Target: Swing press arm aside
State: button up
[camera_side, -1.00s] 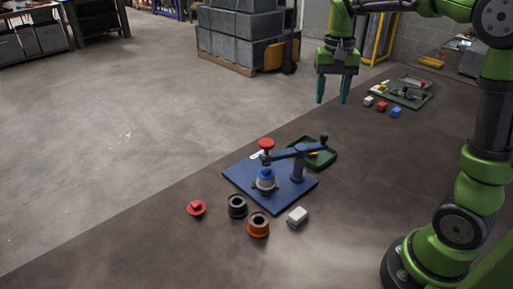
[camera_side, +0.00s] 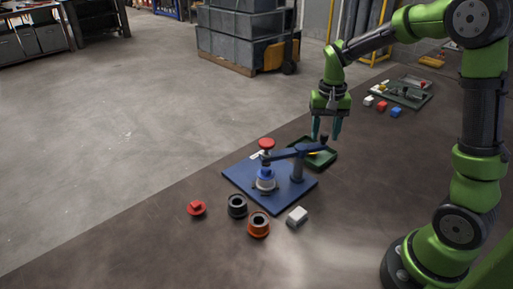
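The press stands on a blue base plate (camera_side: 240,176) on the bench. Its blue press arm (camera_side: 290,153) reaches from a post (camera_side: 298,168) at the right toward the left. A red knob (camera_side: 266,143) tops its left end, over a blue and grey part (camera_side: 265,180). A dark handle knob (camera_side: 324,140) stands at the arm's right end. My gripper (camera_side: 326,136) points down with its teal fingers apart, at or just above the dark knob. I cannot tell whether the fingers stand around the knob or behind it, or touch it.
A green tray (camera_side: 328,160) sits behind the post. Another tray (camera_side: 412,99) and small blocks (camera_side: 382,106) lie at the back right.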

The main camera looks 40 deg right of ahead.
grip_shut()
jog(key=shift+s, duration=0.1)
jog(key=s+a+m, duration=0.3)
jog(key=a+m, duration=0.6)
jog(key=m, duration=0.9)
dwell(0.5)
jog(key=shift+r, duration=0.1)
dwell(0.4)
jog(key=shift+o, duration=0.8)
grip_release()
jog(key=shift+s, duration=0.1)
